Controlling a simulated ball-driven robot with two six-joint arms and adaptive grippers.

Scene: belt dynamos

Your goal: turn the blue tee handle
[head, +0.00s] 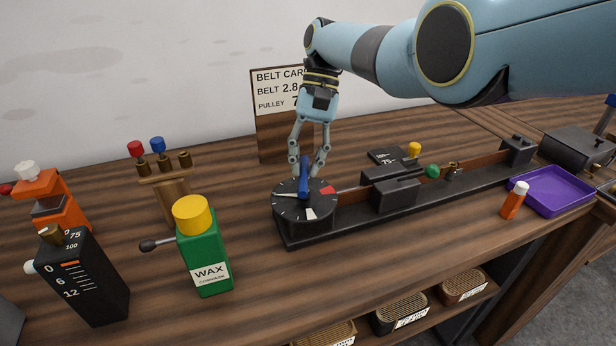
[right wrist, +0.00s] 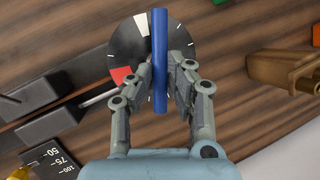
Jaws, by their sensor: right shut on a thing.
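The blue tee handle (head: 304,178) stands on a round black dial (head: 290,208) with white tick marks, a red sector and a white sector. The dial sits at the left end of a long black base. My right gripper (head: 306,174) reaches down from above and is shut on the blue handle. In the right wrist view the blue bar (right wrist: 160,60) runs up and down the picture between the two fingers (right wrist: 162,88), over the dial (right wrist: 128,45). The fingers hide part of the dial. My left gripper is not in view.
A green wax bottle (head: 206,250) and a black scaled box (head: 88,280) stand to the left. A wooden stand (head: 172,195) with colored knobs is behind them. A sign (head: 275,100) stands behind the dial.

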